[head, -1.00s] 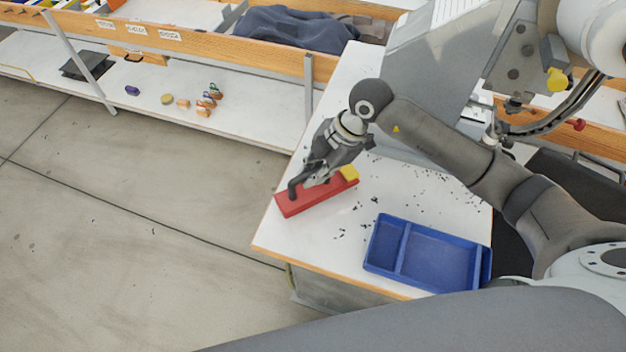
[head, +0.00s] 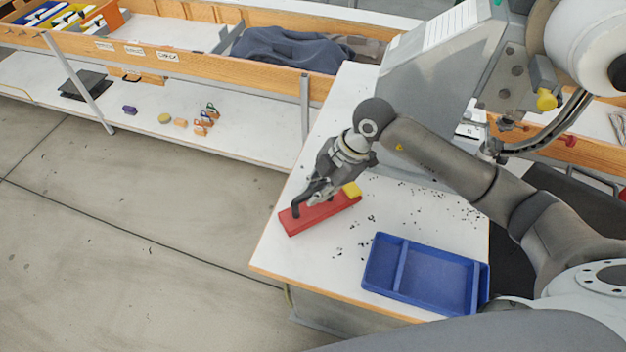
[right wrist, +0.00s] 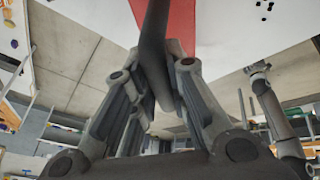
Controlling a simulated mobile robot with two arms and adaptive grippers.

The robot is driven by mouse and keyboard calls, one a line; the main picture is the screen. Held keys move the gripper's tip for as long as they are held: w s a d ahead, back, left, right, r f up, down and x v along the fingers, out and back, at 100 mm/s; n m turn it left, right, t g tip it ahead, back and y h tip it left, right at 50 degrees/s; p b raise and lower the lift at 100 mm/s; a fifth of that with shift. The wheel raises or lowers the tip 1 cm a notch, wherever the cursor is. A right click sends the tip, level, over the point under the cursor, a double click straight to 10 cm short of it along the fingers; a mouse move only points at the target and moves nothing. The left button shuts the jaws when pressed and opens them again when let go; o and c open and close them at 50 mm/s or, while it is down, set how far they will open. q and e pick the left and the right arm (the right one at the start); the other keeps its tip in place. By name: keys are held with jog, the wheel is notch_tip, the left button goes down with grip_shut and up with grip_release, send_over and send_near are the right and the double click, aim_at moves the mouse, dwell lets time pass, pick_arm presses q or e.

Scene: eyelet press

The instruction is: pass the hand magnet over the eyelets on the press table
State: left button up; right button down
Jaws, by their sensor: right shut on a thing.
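The hand magnet (head: 325,212) is a red bar with a yellow end and a dark handle, low over or on the white press table (head: 283,257); any gap beneath is unclear. My right gripper (head: 312,193) is shut on its handle. The right wrist view shows the dark handle (right wrist: 155,40) between the fingers and part of the red bar (right wrist: 183,22). Eyelets (head: 362,245) are small black specks scattered right of the magnet and farther back. Some also show in the right wrist view (right wrist: 265,5). An arm end, apparently my left gripper (right wrist: 257,68), shows small there; its jaws are unclear.
A blue tray (head: 398,270) with a divider stands at the table's front right. The grey press (head: 430,85) stands at the back. A wooden-edged bench (head: 200,65) with small items runs behind left. Bare tabletop lies left of the tray.

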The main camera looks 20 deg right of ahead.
jog(key=s+d+p, duration=0.2)
jog(key=s+d, duration=0.1)
jog(key=s, duration=0.8)
jog(key=shift+p, duration=0.4)
jog(key=shift+r, duration=0.1)
jog(key=s+d, duration=0.3)
jog(key=d, duration=0.2)
jog(key=shift+s+d, duration=0.25)
jog(key=shift+s, duration=0.15)
dwell(0.3)
jog(key=w+d+b, duration=0.2)
jog(key=w+d, duration=0.3)
jog(key=w, duration=0.4)
jog(key=shift+w, duration=0.25)
dwell(0.3)
